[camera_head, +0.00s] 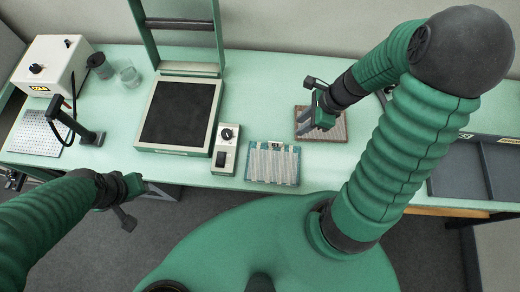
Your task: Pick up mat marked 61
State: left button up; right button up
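Two small mats lie on the pale green table. A striped grey and white mat (272,165) with a small label at its far edge lies near the front edge; the label is too small to read. A brownish mat (338,132) lies farther back and to the right, and its marking is not visible. My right gripper (317,112) is over the brownish mat's left part and hides some of it; I cannot tell whether it touches it or how far its fingers are apart. My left gripper (130,204) is in front of the table's front edge, away from both mats, with nothing visible in it.
A black-topped frame machine (180,112) stands at centre left beside a small control box (225,150). Left are a white box (52,66), a grey cup (100,66), a clear glass (130,77) and a perforated plate (36,134). A dark tray (500,168) is at right.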

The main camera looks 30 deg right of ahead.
jog(key=b, duration=0.1)
send_over(282, 148)
notch_tip(282, 148, down, 10)
jog(key=shift+d+f, duration=0.1)
jog(key=shift+f, duration=0.3)
jog(key=x, duration=0.4)
jog(key=shift+w+f, duration=0.15)
jog(key=shift+w, duration=0.2)
jog(key=shift+c, duration=0.7)
grip_shut()
